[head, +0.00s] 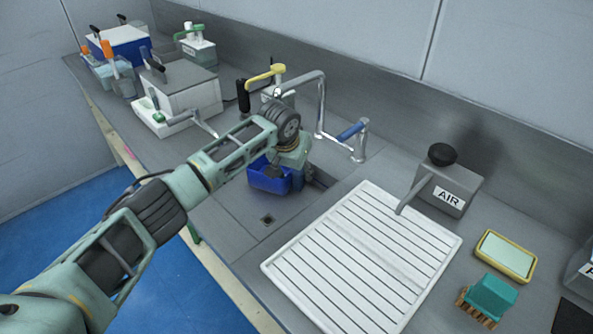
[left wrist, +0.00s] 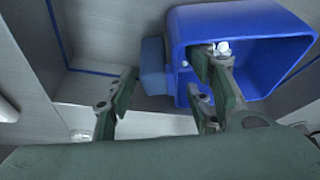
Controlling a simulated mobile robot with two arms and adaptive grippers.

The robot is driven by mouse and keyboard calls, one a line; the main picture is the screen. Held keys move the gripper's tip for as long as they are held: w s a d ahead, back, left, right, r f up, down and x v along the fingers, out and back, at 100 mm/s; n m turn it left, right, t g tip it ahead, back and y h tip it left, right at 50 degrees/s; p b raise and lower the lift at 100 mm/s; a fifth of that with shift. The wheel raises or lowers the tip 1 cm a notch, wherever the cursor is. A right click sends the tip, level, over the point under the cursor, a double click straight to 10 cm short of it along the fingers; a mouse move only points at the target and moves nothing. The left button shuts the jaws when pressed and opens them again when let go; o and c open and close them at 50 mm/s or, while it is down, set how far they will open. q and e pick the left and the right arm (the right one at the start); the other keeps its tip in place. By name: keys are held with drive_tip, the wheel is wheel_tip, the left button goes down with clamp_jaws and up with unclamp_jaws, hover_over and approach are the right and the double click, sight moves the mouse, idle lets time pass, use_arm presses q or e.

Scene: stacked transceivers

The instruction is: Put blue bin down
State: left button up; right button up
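The blue bin (head: 268,180) is in the sink area near the faucet, beneath my left gripper (head: 287,170). The arm and gripper hide part of it. In the left wrist view the blue bin (left wrist: 290,52) opens toward the camera, with a small blue tab on its left side. My left gripper's fingers (left wrist: 165,100) are spread wide. One finger is left of the bin's near-left wall, and the other overlaps the bin's opening. Gaps show between the fingers and the wall. Small whitish items show inside the bin. My right gripper is not in view.
A white ribbed drain board (head: 360,262) lies right of the sink (head: 235,205). An AIR box (head: 447,190), a yellow-rimmed dish (head: 506,256) and a teal block (head: 492,295) are farther right. Machines stand at the far left.

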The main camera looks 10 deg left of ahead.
use_arm(q)
drive_tip(key=shift+w, duration=0.1)
drive_tip(key=v, duration=1.2)
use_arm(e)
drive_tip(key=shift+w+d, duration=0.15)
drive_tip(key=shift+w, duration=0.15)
use_arm(q)
drive_tip(key=shift+r, duration=0.1)
